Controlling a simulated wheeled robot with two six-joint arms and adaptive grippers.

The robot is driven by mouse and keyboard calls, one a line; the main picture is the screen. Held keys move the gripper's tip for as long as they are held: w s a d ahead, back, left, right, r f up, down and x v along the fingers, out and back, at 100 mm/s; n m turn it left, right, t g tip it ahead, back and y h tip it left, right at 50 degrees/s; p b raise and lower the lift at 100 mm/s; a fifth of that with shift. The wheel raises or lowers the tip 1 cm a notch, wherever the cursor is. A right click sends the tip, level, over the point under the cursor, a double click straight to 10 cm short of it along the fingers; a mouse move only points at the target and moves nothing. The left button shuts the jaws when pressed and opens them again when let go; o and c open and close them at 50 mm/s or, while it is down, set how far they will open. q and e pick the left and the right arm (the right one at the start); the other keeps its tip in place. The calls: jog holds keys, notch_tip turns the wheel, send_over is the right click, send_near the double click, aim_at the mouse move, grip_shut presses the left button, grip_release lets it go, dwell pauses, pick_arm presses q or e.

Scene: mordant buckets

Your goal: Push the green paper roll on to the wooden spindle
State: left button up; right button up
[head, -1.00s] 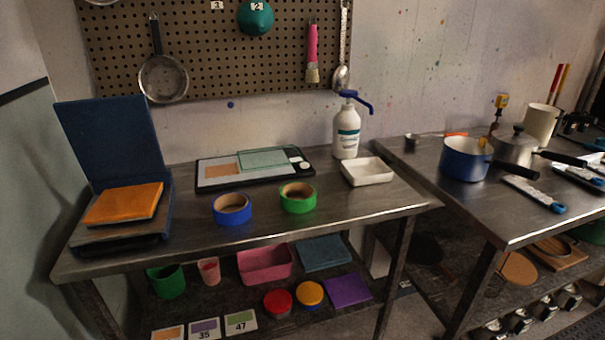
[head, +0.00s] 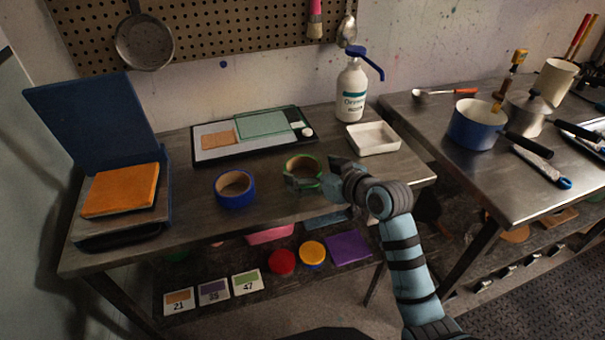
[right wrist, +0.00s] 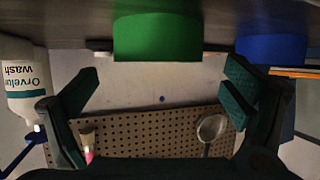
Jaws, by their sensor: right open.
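The green paper roll (head: 303,169) lies flat on the metal table with its brown core facing up. In the right wrist view the green roll (right wrist: 156,37) is at the top, just beyond and between the spread fingers. My right gripper (head: 312,181) is open at the roll's near right side and covers part of it. In the right wrist view the open gripper (right wrist: 155,95) holds nothing. I cannot tell whether a finger touches the roll. I cannot make out a wooden spindle in either view. My left gripper is not in view.
A blue roll (head: 235,190) lies left of the green one. A white tray (head: 374,139) and a pump bottle (head: 351,92) stand to the right and behind. A framed board (head: 222,153) lies behind the rolls. The table (head: 270,209) is bare between the rolls.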

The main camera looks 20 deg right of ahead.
aim_at(294, 164)
jog(key=x, duration=0.2)
jog(key=b+x, duration=0.1)
jog(key=x, duration=0.1)
jog(key=shift+w+f, duration=0.25)
jog(key=shift+f, duration=0.15)
jog(key=shift+s+r, duration=0.1)
jog(key=c, duration=1.3)
